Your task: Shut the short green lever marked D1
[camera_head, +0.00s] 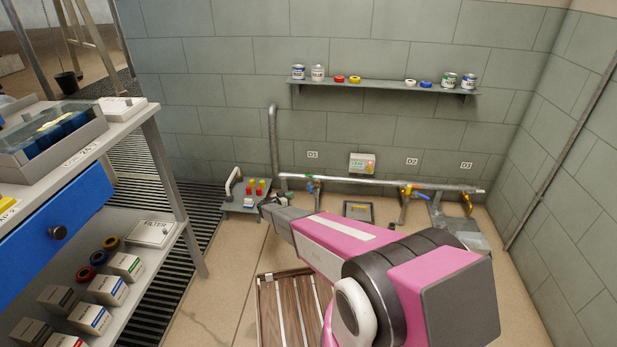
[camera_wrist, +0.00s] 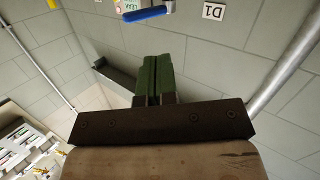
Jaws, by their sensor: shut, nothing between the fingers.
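The D1 label (camera_head: 312,154) is on the back wall above the left part of a horizontal pipe (camera_head: 380,182). There the D1 label (camera_wrist: 214,11) is upside down, near a blue handle (camera_wrist: 148,13).
Labels D2 (camera_head: 412,161) and D3 (camera_head: 467,165) hang above yellow-handled valves to the right. A grey display box (camera_head: 362,163) is on the wall. A bench with switches (camera_head: 245,205) stands left of my gripper. A wooden crate (camera_head: 268,310) lies on the floor in front. A wall shelf (camera_head: 385,86) is above.

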